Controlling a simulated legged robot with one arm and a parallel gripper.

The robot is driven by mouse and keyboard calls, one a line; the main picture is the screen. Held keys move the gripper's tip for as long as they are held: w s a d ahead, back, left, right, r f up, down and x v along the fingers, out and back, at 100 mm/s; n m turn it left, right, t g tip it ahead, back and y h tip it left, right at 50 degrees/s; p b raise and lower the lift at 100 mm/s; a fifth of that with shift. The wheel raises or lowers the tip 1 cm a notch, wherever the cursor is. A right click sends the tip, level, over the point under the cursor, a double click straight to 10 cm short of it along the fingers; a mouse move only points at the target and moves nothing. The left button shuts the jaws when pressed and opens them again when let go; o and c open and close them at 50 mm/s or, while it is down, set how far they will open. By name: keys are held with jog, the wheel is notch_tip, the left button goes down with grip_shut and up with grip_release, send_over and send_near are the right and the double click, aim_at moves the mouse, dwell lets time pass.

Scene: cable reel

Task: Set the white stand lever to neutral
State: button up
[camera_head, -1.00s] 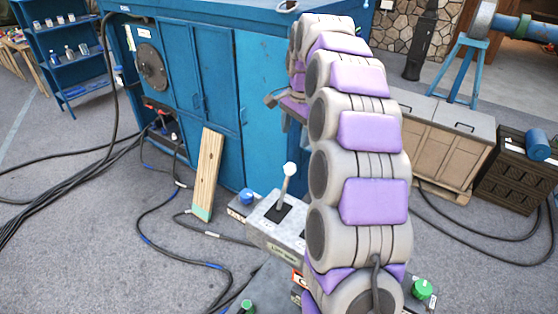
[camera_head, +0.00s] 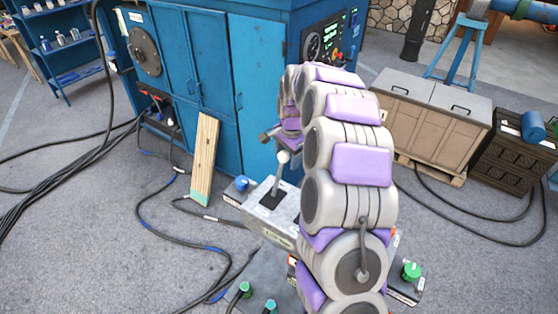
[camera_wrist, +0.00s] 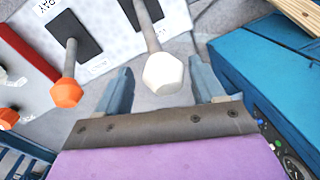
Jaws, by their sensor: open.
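The white-knobbed lever (camera_head: 283,158) rises from a dark slot on top of the grey control stand (camera_head: 283,228). In the head view its shaft leans to the right. In the wrist view the white knob (camera_wrist: 163,73) sits between the two open fingers of my gripper (camera_wrist: 162,82), with a gap on each side. My gripper (camera_head: 270,138) is just above the knob in the head view, partly hidden by my arm. The fingers do not appear to touch the knob.
Two orange-tipped levers (camera_wrist: 66,92) stand left of the white one in the wrist view. The blue cabinet (camera_head: 215,85) is close behind the stand. A wooden plank (camera_head: 205,160) leans on it. Black cables (camera_head: 145,205) lie on the floor at left.

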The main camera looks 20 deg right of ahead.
aim_at(279, 175)
jog(key=shift+w+d+f, duration=0.1)
jog(key=shift+d+f, duration=0.1)
jog(key=shift+f, duration=0.6)
jog(key=shift+a+f, duration=0.2)
jog(key=shift+a, duration=0.8)
jog(key=shift+a+r, duration=0.1)
jog(key=shift+c, duration=0.6)
jog(key=shift+w+d, duration=0.1)
jog(key=shift+d, duration=0.6)
jog(key=c, duration=0.6)
jog(key=shift+a+f, duration=0.15)
jog(key=shift+f, duration=0.05)
grip_shut()
